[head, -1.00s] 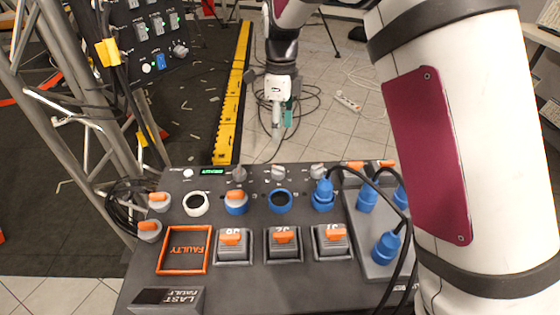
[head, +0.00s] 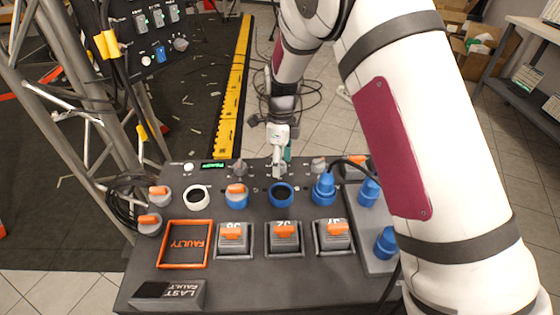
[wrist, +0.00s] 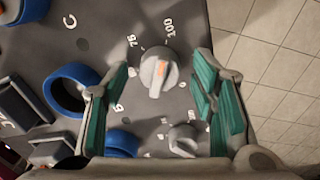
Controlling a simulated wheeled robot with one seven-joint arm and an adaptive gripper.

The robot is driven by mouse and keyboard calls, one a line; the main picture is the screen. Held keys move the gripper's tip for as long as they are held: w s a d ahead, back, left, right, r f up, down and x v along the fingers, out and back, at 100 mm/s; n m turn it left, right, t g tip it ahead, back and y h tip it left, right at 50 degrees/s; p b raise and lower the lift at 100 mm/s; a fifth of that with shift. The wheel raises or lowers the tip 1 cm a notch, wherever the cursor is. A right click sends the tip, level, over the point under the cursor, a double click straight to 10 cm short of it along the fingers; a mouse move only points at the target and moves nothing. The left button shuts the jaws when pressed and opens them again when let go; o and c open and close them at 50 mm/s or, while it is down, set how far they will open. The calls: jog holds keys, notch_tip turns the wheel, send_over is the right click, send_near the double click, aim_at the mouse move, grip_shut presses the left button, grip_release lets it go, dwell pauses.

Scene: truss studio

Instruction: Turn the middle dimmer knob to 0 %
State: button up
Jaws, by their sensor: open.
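The panel shows three grey dimmer knobs in a row along its far edge. The middle dimmer knob (wrist: 158,72) is grey with an orange mark, and in the wrist view it lies between my fingers, with printed 75 and 100 beside it. The gripper (wrist: 160,78) is open, with a green-padded finger on each side of the knob; contact is not visible. The left dimmer knob (head: 239,168) and right dimmer knob (head: 318,164) stand either side. The right one also shows in the wrist view (wrist: 183,140).
An empty blue socket (head: 281,194) sits nearer than the middle knob. A blue plug (head: 323,189) stands close to the right knob, with black cables behind it. Orange-handled switches (head: 284,235) line the front.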

jog(key=shift+f, duration=0.15)
jog(key=shift+c, duration=0.6)
jog(key=c, duration=1)
